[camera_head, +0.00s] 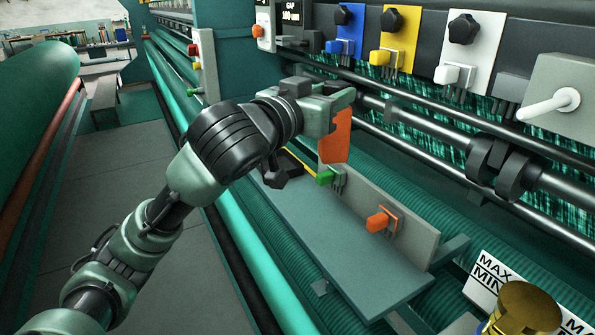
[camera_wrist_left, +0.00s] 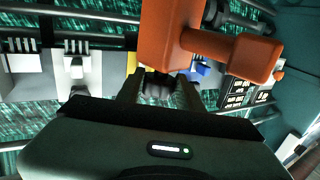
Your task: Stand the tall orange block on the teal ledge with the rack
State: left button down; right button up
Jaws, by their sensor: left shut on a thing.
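My left gripper (camera_head: 338,104) is shut on the tall orange block (camera_head: 336,138), which hangs below it, above the teal ledge (camera_head: 315,245). In the left wrist view the orange block (camera_wrist_left: 162,38) sits between the fingertips (camera_wrist_left: 160,85), and a thick orange stem with a blocky end (camera_wrist_left: 250,58) sticks out to the right. The rack (camera_head: 405,222) is a grey upright panel along the right side of the ledge. It carries a green piece (camera_head: 326,177) and a short orange piece (camera_head: 378,221). The block overlaps the rack's far end in the head view. My right gripper is not in view.
A machine panel above holds blue (camera_head: 350,25), yellow (camera_head: 396,35) and white (camera_head: 474,48) plates with knobs. Dark rails (camera_head: 440,130) run beside the ledge. A black and yellow item (camera_head: 283,168) lies at its far end. The ledge's near part is bare.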

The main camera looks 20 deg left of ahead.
pick_arm(q)
jog(key=shift+s+d+r, duration=0.1)
jog(key=shift+d+r, duration=0.1)
jog(key=shift+r, duration=0.3)
jog(key=shift+s+d+r, duration=0.1)
jog(key=shift+d+r, duration=0.05)
jog(key=shift+r, duration=0.35)
jog(key=shift+s+d+h, duration=0.1)
jog(key=shift+h, duration=0.2)
send_over(330, 164)
notch_tip(330, 164, down, 8)
notch_tip(330, 164, down, 7)
jog(key=shift+r, duration=0.1)
notch_tip(330, 164, down, 4)
jog(key=shift+f, duration=0.2)
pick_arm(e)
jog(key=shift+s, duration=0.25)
pick_arm(q)
jog(key=shift+f, duration=0.1)
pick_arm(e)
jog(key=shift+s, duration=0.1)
